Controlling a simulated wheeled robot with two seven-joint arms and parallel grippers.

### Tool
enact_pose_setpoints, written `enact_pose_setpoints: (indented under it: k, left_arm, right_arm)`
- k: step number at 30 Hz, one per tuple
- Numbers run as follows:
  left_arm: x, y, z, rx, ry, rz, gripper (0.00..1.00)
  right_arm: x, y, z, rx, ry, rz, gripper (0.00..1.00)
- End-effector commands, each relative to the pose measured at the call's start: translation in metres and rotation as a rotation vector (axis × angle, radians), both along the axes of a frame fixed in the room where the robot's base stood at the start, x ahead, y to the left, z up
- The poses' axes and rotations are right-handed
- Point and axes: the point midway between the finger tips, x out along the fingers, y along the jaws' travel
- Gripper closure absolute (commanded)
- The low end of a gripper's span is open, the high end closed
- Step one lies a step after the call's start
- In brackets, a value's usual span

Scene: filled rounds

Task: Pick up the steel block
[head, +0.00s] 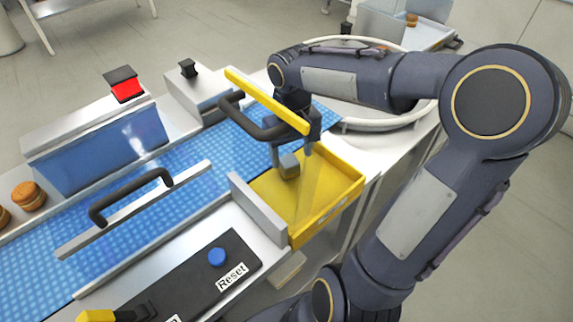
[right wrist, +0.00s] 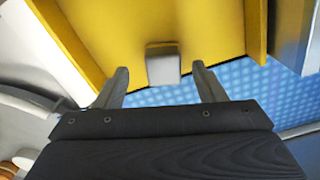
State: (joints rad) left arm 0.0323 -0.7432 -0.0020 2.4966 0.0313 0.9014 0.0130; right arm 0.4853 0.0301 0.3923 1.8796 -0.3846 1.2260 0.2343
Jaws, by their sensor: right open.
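The steel block (head: 289,167) is a small grey block in the yellow tray (head: 335,194) at the end of the blue conveyor. It also shows in the right wrist view (right wrist: 163,70), against the yellow tray floor. My right gripper (head: 291,153) is over the tray, pointing down, with its fingers apart. In the right wrist view the gripper (right wrist: 159,69) has one finger on each side of the block, with gaps on both sides. I cannot tell whether the fingertips reach down to the block's height. My left gripper is not in view.
A yellow bar (head: 266,100) and a black handle (head: 245,120) stand close to my right gripper. The blue conveyor (head: 200,165) runs left, with another black handle (head: 130,193) over it. A control panel (head: 190,280) with a blue button lies in front. Round buns (head: 28,196) sit at the far left.

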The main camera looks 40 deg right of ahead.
Motion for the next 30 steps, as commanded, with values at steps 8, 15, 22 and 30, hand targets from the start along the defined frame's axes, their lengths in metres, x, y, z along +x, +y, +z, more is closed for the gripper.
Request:
enact_pose_setpoints:
  k: [8,15,22,30]
  left_arm:
    - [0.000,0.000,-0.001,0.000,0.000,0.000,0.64]
    - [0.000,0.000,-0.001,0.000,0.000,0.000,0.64]
    - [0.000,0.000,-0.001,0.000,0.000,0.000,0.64]
    - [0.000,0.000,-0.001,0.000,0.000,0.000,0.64]
  right_arm:
    - [0.005,0.002,-0.040,0.003,0.003,0.001,0.36]
    - [0.006,0.002,-0.044,0.002,-0.002,0.000,0.36]
    - [0.006,0.002,-0.044,0.002,-0.002,0.001,0.57]
    - [0.006,0.002,-0.044,0.002,-0.002,0.001,0.93]
